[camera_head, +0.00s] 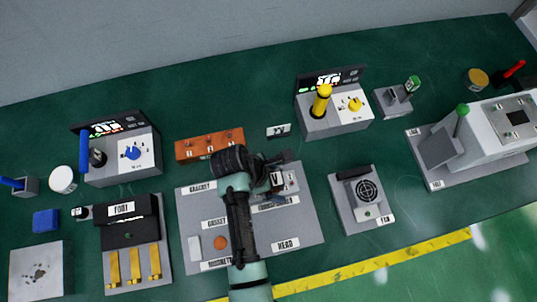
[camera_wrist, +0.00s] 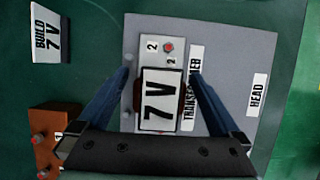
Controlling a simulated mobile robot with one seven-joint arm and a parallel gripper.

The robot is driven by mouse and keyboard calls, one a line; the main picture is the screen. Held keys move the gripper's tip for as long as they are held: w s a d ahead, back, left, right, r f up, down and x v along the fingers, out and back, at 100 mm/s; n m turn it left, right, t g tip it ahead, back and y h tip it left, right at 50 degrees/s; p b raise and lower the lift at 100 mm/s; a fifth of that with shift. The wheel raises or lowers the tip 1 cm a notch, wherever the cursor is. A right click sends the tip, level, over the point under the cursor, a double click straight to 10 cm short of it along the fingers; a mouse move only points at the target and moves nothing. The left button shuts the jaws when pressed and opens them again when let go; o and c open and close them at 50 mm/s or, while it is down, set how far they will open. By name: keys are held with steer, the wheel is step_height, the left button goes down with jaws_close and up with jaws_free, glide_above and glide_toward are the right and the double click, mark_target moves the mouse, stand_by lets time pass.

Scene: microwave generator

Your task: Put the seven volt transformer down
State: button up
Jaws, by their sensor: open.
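The seven volt transformer (camera_wrist: 160,100), with a white "7 V" label, is at the "TRANSFORMER" label on the grey layout board (camera_wrist: 235,60) in the wrist view. It appears to rest on the board. My gripper (camera_wrist: 160,73) is open, with one finger on each side of the transformer; I cannot tell whether either finger touches it. In the head view the transformer (camera_head: 284,182) is partly hidden by my arm and gripper (camera_head: 268,172). The board (camera_head: 308,225) also carries bracket, gasket and head labels.
A "BUILD 7 V" card (camera_wrist: 48,35) stands beyond the board. An orange-brown block (camera_head: 209,145) with terminals is behind it. A fan unit (camera_head: 364,200) stands to the right and a font unit (camera_head: 133,235) to the left. Two control boxes are farther back.

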steer(key=v, duration=1.2)
steer(key=w+a+r+m+t+y, duration=0.25)
steer(key=w+r+m+t, duration=0.5)
steer(key=w+r, duration=0.9)
step_height(320, 180, up, 18)
steer(key=w+d+m+t+y, duration=0.2)
steer(key=w+m+t, duration=0.1)
steer(key=m+t, duration=0.3)
steer(key=s+d+r+m+t, duration=0.1)
steer(key=s+r+t, duration=0.3)
steer(key=r, duration=0.6)
steer(key=s+d+r+m+t, duration=0.2)
steer(key=s+r+m+t, duration=0.2)
steer(key=r, duration=0.6)
steer(key=s+d+r+m+t, duration=0.2)
steer(key=s+r, duration=0.4)
steer(key=r, duration=0.4)
steer(key=shift+m+t, duration=0.55)
steer(key=shift+t, duration=0.7)
steer(key=shift+s+d, duration=0.1)
steer(key=shift+d, duration=0.05)
